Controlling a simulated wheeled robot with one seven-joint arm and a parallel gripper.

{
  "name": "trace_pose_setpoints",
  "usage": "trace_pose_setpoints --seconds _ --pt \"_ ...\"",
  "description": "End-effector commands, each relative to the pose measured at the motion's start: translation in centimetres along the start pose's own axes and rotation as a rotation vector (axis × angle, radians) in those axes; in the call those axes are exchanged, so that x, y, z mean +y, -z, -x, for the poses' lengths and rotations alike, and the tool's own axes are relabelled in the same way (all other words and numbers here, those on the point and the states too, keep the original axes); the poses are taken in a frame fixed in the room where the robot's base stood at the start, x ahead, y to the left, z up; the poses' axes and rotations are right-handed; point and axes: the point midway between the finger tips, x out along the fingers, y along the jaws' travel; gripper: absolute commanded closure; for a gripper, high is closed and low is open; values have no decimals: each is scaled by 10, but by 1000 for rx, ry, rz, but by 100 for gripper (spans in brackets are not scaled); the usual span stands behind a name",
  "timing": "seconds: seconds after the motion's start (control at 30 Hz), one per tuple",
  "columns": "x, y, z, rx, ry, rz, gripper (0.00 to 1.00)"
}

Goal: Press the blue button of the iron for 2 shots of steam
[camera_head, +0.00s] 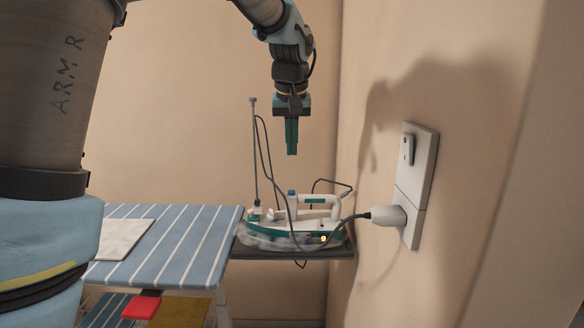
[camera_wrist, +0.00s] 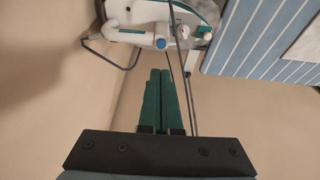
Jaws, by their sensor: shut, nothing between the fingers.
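The white and teal iron (camera_head: 320,214) sits on the dark rest at the right end of the ironing board (camera_head: 222,246). Its blue button (camera_head: 291,193) stands up at the left of the handle. In the wrist view the iron (camera_wrist: 146,14) is at the top, with the blue button (camera_wrist: 161,43) facing the camera. My gripper (camera_head: 292,152) points straight down, shut and empty, in the air above the iron. In the wrist view my gripper's green fingers (camera_wrist: 160,72) are together, below the button in the picture and apart from it.
A thin upright rod (camera_head: 255,150) with a hanging cord stands left of the iron. The iron's plug (camera_head: 387,216) is in the wall socket (camera_head: 416,185) at the right. A pale cloth (camera_head: 122,238) lies on the striped board. The wall is close behind and to the right.

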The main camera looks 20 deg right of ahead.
Motion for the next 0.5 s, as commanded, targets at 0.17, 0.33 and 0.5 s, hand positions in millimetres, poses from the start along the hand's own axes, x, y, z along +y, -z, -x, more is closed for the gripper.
trace_pose_setpoints --seconds 0.17,0.33,0.5 --pt "1 0 19 1 -1 -1 100" --pt "0 0 24 0 0 -1 100" --pt "0 0 24 0 0 -1 100"
